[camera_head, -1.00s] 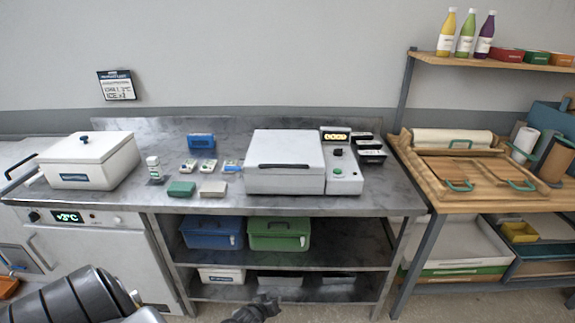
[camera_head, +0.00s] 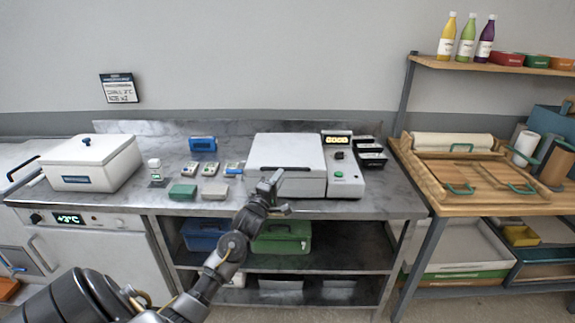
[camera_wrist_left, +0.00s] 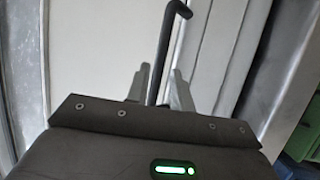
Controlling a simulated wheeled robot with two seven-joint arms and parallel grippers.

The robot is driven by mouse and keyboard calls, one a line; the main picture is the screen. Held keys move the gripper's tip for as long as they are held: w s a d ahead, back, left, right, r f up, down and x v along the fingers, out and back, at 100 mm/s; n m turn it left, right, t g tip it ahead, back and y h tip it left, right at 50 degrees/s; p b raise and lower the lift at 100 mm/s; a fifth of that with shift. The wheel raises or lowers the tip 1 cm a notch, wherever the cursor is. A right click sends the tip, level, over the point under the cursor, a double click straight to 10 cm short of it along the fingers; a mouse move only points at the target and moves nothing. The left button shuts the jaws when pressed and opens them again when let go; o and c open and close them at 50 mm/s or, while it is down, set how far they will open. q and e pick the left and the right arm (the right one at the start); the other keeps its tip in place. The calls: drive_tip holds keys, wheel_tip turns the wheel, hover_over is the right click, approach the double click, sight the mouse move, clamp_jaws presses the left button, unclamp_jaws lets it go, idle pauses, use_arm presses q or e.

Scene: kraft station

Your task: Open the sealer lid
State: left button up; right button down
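The sealer (camera_head: 342,178) stands on the steel bench, a white box with a control panel on its right side. Its white lid (camera_head: 287,152) is down, with a dark bar handle (camera_head: 295,169) along the front edge. My left gripper (camera_head: 272,183) is at the front of the lid, by the handle's left part, and covers some of it. In the left wrist view the black handle (camera_wrist_left: 166,52) runs between the two fingers of my left gripper (camera_wrist_left: 160,82). Whether the fingers press on it cannot be seen. My right gripper is out of view.
A white lidded box (camera_head: 92,162) stands at the bench's left. Small packets and a blue device (camera_head: 203,144) lie between it and the sealer. Black trays (camera_head: 371,157) sit right of the sealer. A wooden table (camera_head: 455,200) stands further right. The wall behind the lid is clear.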

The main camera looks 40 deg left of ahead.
sight(288, 165)
use_arm(q)
drive_tip(key=p+x, duration=0.1)
drive_tip(key=x, duration=0.6)
drive_tip(key=shift+w+a, duration=0.1)
drive_tip(key=shift+w, duration=0.15)
clamp_jaws()
